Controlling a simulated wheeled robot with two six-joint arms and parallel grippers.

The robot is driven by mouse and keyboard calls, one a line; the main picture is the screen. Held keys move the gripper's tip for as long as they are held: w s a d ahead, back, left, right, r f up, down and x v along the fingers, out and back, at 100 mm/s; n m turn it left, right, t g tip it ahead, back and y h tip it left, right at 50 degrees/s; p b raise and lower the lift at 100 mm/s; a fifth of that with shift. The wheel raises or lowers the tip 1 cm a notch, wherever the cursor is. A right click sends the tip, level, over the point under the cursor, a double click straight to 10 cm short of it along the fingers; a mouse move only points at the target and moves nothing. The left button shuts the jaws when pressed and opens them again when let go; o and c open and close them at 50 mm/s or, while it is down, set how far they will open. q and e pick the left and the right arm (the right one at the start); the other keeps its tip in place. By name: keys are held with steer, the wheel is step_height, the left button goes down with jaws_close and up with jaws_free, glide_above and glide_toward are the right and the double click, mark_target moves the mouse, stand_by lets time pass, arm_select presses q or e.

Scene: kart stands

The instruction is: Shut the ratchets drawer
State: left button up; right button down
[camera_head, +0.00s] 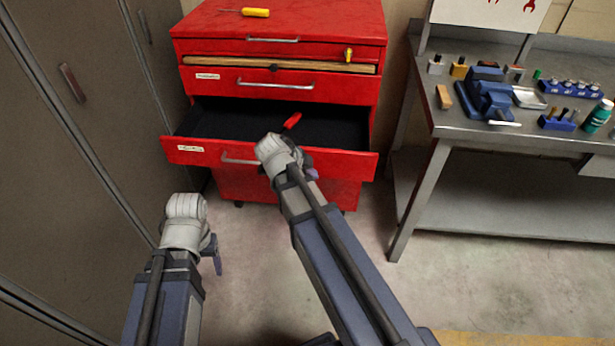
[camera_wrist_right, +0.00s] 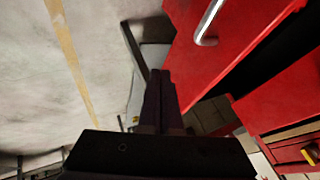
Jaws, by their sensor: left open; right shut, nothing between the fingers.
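The red tool cabinet (camera_head: 280,20) has a lower drawer (camera_head: 335,165) pulled out, showing a dark, mostly empty inside. Its front has a silver handle (camera_head: 238,160) and a small label too small to read. A red-handled tool (camera_head: 292,121) shows in the drawer. My right gripper (camera_head: 311,173) is at the drawer front, right of the handle, partly hidden by its wrist. In the right wrist view its fingers (camera_wrist_right: 160,85) are shut and empty beside the red drawer front (camera_wrist_right: 195,65); contact is unclear. My left gripper (camera_head: 214,254) is open, low and left, away from the drawer.
A yellow-handled screwdriver (camera_head: 248,11) lies on the cabinet top. Two closed drawers and a wooden strip are above the open one. A steel workbench (camera_head: 440,125) with a blue vise (camera_head: 487,95) stands right. Grey lockers (camera_head: 60,150) stand left. The floor in front is clear.

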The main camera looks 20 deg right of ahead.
arm_select(q)
steer(key=shift+f+b, duration=1.25)
steer(key=shift+f, duration=0.55)
arm_select(e)
steer(key=shift+w+d+f, duration=0.9)
steer(key=shift+w+d, duration=0.2)
steer(key=shift+d, duration=0.05)
steer(key=shift+w+d+f, duration=0.9)
steer(key=shift+w+d, duration=0.2)
steer(key=shift+d, duration=0.05)
steer(key=w+d, duration=0.4)
steer(key=w, duration=0.3)
steer(key=w+d, duration=0.4)
steer(key=w, duration=0.3)
steer(key=w+d, duration=0.5)
steer(key=w, duration=0.2)
steer(key=shift+w+d, duration=0.1)
steer(key=shift+w, duration=0.1)
steer(key=shift+r, duration=0.1)
